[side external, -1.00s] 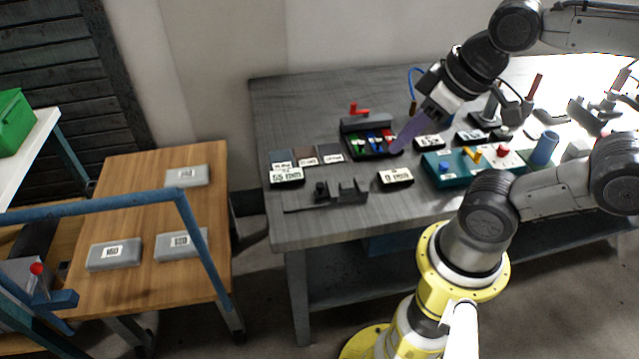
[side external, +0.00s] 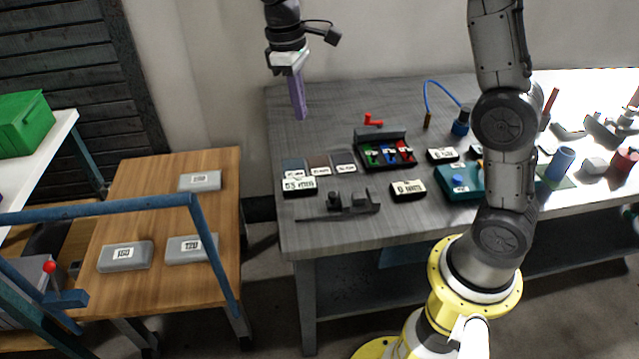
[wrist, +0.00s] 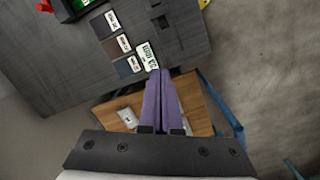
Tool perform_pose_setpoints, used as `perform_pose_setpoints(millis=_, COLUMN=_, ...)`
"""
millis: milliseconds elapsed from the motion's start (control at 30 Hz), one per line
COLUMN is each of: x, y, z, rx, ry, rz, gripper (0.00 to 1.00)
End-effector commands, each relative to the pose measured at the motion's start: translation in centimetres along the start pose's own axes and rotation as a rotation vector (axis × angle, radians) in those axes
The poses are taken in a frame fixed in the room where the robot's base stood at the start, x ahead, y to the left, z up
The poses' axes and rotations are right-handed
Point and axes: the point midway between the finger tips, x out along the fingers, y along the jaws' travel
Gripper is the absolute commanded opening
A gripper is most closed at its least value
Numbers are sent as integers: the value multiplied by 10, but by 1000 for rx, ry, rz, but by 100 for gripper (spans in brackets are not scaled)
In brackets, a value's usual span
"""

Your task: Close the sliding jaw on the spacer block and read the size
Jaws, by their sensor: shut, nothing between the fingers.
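A dark caliper-like gauge (side external: 352,208) with a long thin beam and upright jaws lies near the front left of the grey workbench. A small dark block (side external: 333,199) stands at its jaws; I cannot tell whether this is the spacer block or the sliding jaw. The gauge is partly in the wrist view (wrist: 160,20). A black block with a white size label (side external: 299,186) lies just left of the gauge. My gripper (side external: 300,116) is shut and empty, its purple fingers pointing down above the bench's back left, well clear of the gauge. The fingertips also show in the wrist view (wrist: 158,73).
Three labelled tiles (side external: 319,165) sit behind the gauge. A black tray (side external: 385,152) of coloured pieces and another labelled block (side external: 408,190) lie to the right. A wooden table (side external: 150,215) with three grey boxes stands left. Bare bench lies under my gripper.

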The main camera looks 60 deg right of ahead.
Motion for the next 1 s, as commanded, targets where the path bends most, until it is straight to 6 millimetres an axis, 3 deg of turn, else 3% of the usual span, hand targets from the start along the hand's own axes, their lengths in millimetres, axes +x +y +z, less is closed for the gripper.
perform_pose_setpoints(millis=100, x=40, y=4, z=-28, rx=-13, ry=-83, rz=-17, gripper=0)
perform_pose_setpoints(millis=267, x=80, y=4, z=-44, rx=-22, ry=-157, rz=-36, gripper=0)
perform_pose_setpoints(millis=667, x=128, y=0, z=-37, rx=-27, ry=-206, rz=-50, gripper=0)
perform_pose_setpoints(millis=1000, x=194, y=-3, z=-23, rx=-27, ry=-205, rz=-50, gripper=0)
